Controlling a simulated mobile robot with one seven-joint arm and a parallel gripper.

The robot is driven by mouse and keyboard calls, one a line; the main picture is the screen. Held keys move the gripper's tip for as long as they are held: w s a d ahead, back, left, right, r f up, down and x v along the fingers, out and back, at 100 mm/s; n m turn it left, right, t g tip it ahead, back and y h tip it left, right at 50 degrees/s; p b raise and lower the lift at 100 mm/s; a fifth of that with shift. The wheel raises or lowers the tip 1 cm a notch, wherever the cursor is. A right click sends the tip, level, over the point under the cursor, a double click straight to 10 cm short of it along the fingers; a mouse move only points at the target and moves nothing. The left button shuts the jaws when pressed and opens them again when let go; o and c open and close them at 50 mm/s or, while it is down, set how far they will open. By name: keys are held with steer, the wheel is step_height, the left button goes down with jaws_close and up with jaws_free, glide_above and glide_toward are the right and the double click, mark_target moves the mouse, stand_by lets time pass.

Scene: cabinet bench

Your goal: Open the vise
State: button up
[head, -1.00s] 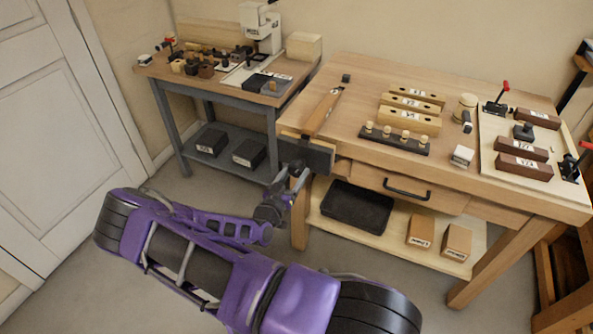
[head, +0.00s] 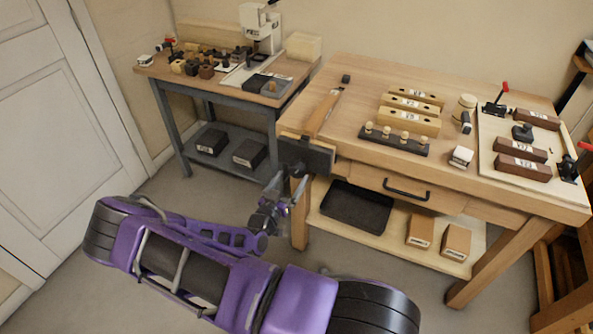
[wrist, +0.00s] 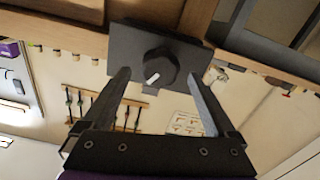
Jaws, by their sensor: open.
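The vise is at the left front corner of the wooden bench. Its dark grey jaw plate (head: 307,156) faces outward in the head view, and it shows at the top of the wrist view (wrist: 124,46). A round black knob (wrist: 158,68) with a white mark sits on the plate. My gripper (head: 286,188) is just in front of and below the plate in the head view. In the wrist view my gripper (wrist: 159,76) is open, with one finger on each side of the knob and gaps visible between. The far side of the plate is hidden.
The wooden bench top (head: 360,95) holds wooden blocks and a fixture board at right. A drawer with a black handle (head: 407,190) and a black tray (head: 357,206) on the shelf lie right of the vise. A grey-legged bench (head: 160,105) stands left. Floor between is clear.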

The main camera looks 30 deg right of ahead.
steer(key=v, duration=0.4)
steer(key=shift+s+a+p, duration=0.1)
steer(key=shift+s+p, duration=0.05)
steer(key=shift+p, duration=0.2)
stand_by(0.3)
